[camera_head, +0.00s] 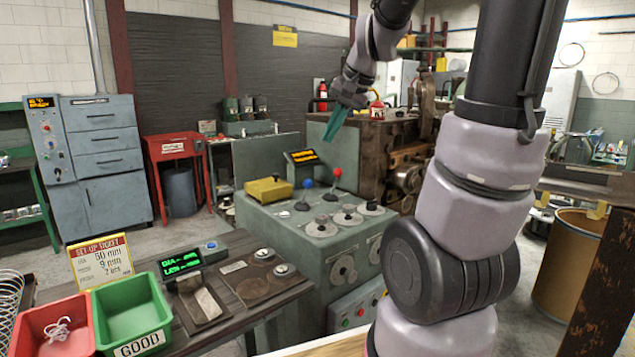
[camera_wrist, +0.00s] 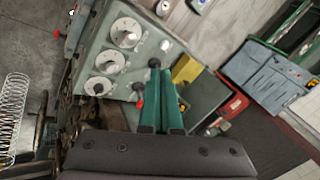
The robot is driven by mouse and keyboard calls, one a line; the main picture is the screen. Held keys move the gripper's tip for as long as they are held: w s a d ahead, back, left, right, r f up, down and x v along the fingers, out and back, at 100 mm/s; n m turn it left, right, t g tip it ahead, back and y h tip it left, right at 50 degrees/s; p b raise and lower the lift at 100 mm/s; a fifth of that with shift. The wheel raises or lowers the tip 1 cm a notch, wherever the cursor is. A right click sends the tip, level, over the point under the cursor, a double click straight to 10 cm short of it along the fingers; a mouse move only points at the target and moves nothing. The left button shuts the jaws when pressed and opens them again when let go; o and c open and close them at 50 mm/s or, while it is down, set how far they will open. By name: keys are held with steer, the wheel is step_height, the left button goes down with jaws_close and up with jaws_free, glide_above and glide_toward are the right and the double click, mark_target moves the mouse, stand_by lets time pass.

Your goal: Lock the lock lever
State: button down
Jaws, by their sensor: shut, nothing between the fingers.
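On top of the green-grey coiler console (camera_head: 320,262) stand two levers, a red-knobbed lever (camera_head: 337,173) and a blue-knobbed lever (camera_head: 307,184). No label shows which of them is the lock lever. My gripper (camera_head: 331,136), with teal fingers, is shut and empty. It hangs above the console and points down, apart from the levers in the head view. In the wrist view my gripper (camera_wrist: 160,68) reaches over the console top, and a red knob (camera_wrist: 138,88) shows just left of the fingers. The blue knob is not visible there.
Several round dials (camera_head: 348,215) sit on the console's front part. A yellow box (camera_head: 269,190) and a small display (camera_head: 301,156) stand on it too. A brown machine (camera_head: 400,150) stands behind. Red (camera_head: 60,325) and green (camera_head: 132,312) bins are at the front left.

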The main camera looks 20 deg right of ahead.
steer(key=w+d+f+m+g, duration=0.1)
steer(key=w+d+f+m, duration=0.2)
steer(key=w+d+f, duration=0.4)
steer(key=w+f, duration=0.2)
steer(key=w, duration=0.1)
steer(key=shift+w+d+f, duration=0.15)
steer(key=shift+w+f, duration=0.15)
steer(key=shift+w, duration=0.05)
steer(key=w+a+f, duration=0.4)
steer(key=w+f, duration=0.3)
steer(key=f, duration=0.1)
steer(key=shift+f, duration=0.2)
steer(key=shift+w+a, duration=0.1)
steer(key=shift+a, duration=0.05)
